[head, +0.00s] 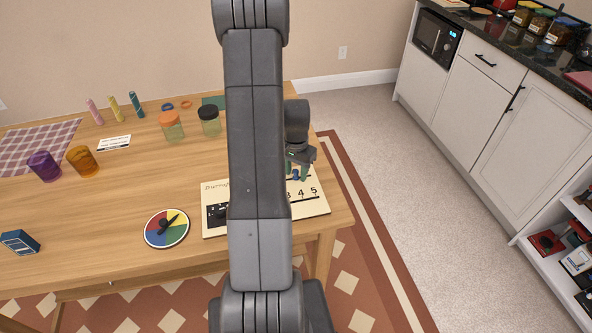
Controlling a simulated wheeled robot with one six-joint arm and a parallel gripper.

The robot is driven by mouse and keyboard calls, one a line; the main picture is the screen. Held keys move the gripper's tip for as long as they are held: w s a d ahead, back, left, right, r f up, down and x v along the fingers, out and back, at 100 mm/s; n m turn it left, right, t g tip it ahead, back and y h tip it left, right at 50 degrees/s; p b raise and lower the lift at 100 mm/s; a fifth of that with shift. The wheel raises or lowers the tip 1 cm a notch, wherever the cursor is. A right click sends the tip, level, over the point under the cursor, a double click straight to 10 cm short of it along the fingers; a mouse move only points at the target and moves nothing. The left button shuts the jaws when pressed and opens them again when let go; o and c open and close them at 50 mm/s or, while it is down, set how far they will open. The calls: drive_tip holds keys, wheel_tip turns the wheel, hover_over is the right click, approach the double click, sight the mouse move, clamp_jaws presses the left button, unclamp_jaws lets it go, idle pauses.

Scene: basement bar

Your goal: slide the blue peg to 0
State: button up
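A cream board (318,209) with printed numbers lies near the table's right front corner. The numbers 4 and 5 are readable at its right end, and a dark block shows at its left part. My arm crosses in front of the board's middle. A small blue peg (296,177) shows at the board's right half, near the back edge. My gripper (299,176) points down over that part of the board, with its fingertips right at the peg. I cannot tell whether the fingers are closed on it. The 0 mark is not clearly readable.
A colour spinner (152,231) lies left of the board. The table's right edge is close to the board. The table between spinner and jars is clear.

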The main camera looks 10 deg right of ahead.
clamp_jaws()
drive_tip(key=a+b, duration=0.1)
drive_tip(key=a, duration=0.9)
drive_tip(key=a+b, duration=0.1)
drive_tip(key=a, duration=0.4)
drive_tip(key=shift+s+a+b, duration=0.1)
drive_tip(key=shift+s+b, duration=0.2)
drive_tip(key=shift+b, duration=0.05)
drive_tip(key=shift+a, duration=0.55)
unclamp_jaws()
drive_tip(key=shift+a, duration=0.15)
wheel_tip(320, 180, up, 14)
